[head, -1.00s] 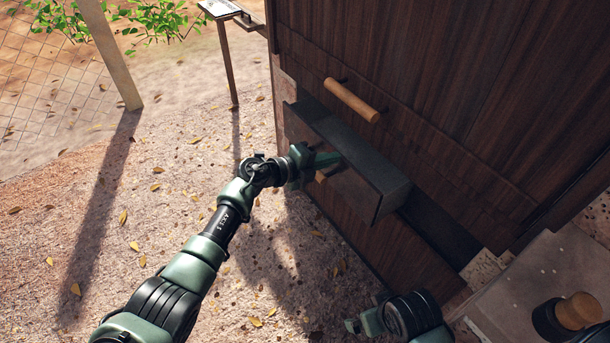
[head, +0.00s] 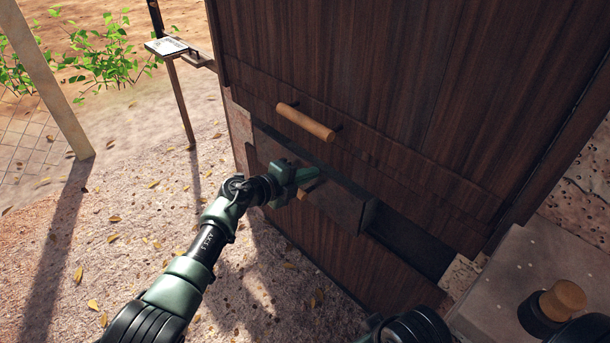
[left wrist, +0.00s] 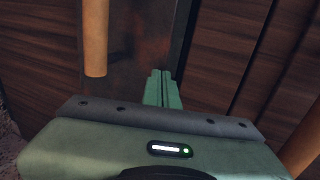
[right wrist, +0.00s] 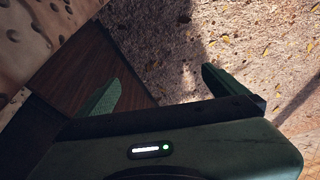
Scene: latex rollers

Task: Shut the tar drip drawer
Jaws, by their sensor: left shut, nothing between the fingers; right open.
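The tar drip drawer (head: 345,209) is a dark metal drawer low in the brown wooden cabinet. Its front stands a little out from the cabinet face. Its wooden handle (head: 304,191) is partly hidden behind my left gripper (head: 316,172). My left gripper is shut and empty, its fingertips at the drawer front; whether they touch it I cannot tell exactly. In the left wrist view the closed fingers (left wrist: 163,88) point at the dark front (left wrist: 140,50), beside the handle (left wrist: 95,40). My right gripper (right wrist: 165,82) is open and empty, low by the cabinet.
A wooden bar handle (head: 306,122) is on the cabinet panel (head: 390,70) above the drawer. A pale surface with a wooden knob (head: 563,300) is at the lower right. A small stand (head: 172,48) and a post (head: 45,80) are at the left. Leaf-strewn ground lies open.

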